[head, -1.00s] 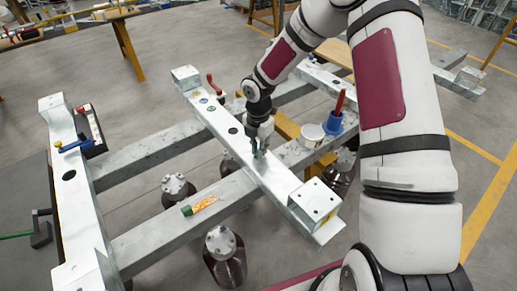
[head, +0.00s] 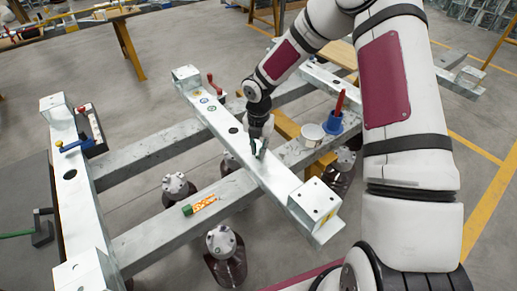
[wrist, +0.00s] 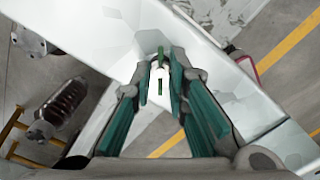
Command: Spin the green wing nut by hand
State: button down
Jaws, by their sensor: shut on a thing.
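The green wing nut (wrist: 160,51) shows in the wrist view as a thin green piece between my fingertips, over the pale face of a galvanized steel beam (head: 276,180). My gripper (wrist: 163,80) points down at the beam with its teal-padded fingers close together, shut on the wing nut. In the head view my gripper (head: 258,152) is at the middle of the beam's top face. The fingers hide the wing nut there, and its stud cannot be made out.
On the frame, a green-and-orange tube (head: 201,205) lies left of the beam. A white tub (head: 310,135) and a blue cup (head: 334,124) with a red handle stand to the right. A red crank (head: 214,84) rises behind. Dark insulators (head: 226,262) stand below.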

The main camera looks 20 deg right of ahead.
jog(key=shift+s+f, duration=0.1)
jog(key=c, duration=1.5)
grip_release()
jog(key=shift+c, duration=0.2)
notch_tip(320, 180, up, 12)
